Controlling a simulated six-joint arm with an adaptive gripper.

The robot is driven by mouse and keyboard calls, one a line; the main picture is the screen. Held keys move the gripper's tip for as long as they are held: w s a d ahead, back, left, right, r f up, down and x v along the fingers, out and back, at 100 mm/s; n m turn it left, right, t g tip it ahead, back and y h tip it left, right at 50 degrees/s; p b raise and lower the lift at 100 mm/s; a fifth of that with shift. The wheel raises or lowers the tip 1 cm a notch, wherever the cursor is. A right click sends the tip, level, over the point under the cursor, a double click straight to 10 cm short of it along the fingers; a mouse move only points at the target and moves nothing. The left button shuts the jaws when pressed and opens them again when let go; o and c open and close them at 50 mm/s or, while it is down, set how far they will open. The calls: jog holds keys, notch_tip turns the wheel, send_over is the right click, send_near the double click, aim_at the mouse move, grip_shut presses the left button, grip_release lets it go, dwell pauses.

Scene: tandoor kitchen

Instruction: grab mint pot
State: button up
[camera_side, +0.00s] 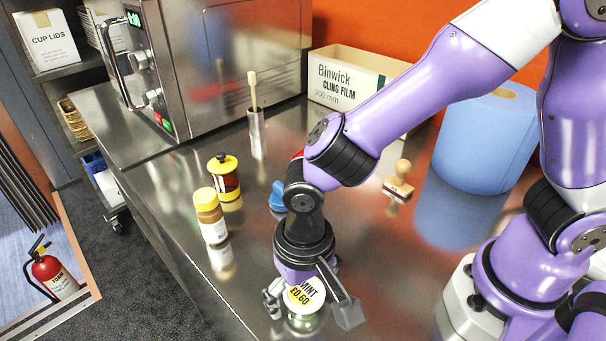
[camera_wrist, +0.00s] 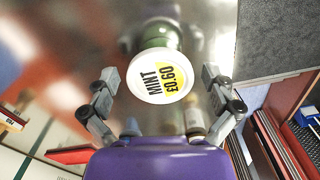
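The mint pot (camera_side: 303,296) stands on the steel counter near its front edge. It is a small round pot with a white lid reading "MINT £0.60" and a greenish body. The lid (camera_wrist: 160,78) also shows large in the wrist view, with the green body partly hidden behind it. My gripper (camera_side: 311,306) points down over the pot with its fingers apart, one on each side of it. In the wrist view my gripper (camera_wrist: 160,88) is open, with visible gaps between both fingers and the lid.
Left of my gripper stand a yellow-capped jar (camera_side: 211,216) and a red jar with a yellow lid (camera_side: 225,178). A blue object (camera_side: 277,196) sits behind my wrist. A wooden stamp (camera_side: 399,181), blue roll (camera_side: 485,140), cling film box (camera_side: 336,82) and steel oven (camera_side: 225,65) stand farther back.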

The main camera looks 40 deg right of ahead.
jog(key=c, duration=1.1)
